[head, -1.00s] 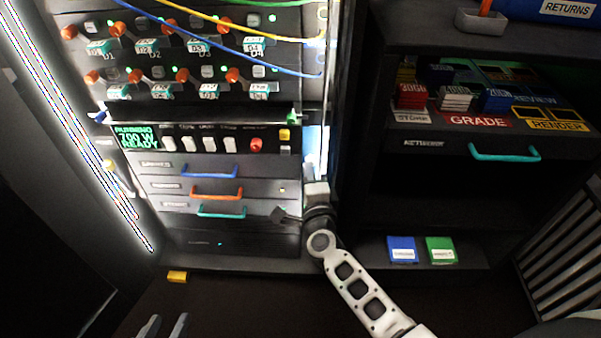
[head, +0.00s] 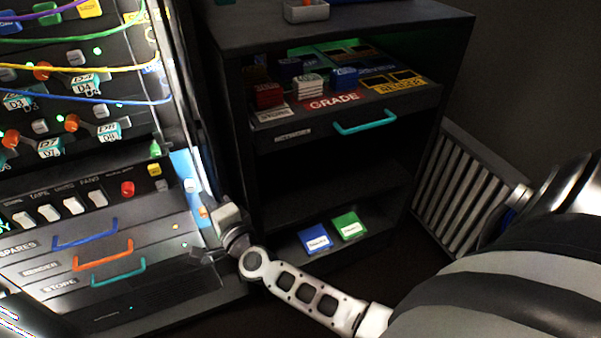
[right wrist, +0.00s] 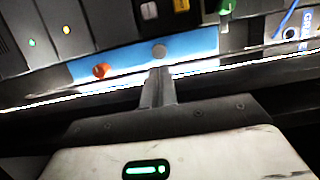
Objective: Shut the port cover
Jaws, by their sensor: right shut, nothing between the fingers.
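A narrow blue panel (head: 187,170) runs up the right edge of the rack. It carries a pale round knob (head: 190,185) and an orange knob (head: 203,212). The right wrist view shows the panel (right wrist: 205,45), the greyish knob (right wrist: 159,51) and the orange knob (right wrist: 100,71). I cannot make out for certain which part is the port cover. My right gripper (right wrist: 158,75) is shut and empty, its fingertips in front of the panel near the greyish knob; contact cannot be told. Its white body (head: 228,215) stands right of the panel.
Rack drawers with blue, orange and teal handles (head: 118,272) lie left of the panel. A dark shelf unit (head: 340,20) stands close on the right, with a teal-handled drawer and blue and green boxes (head: 348,226) low down. A slatted grey panel (head: 465,195) is further right.

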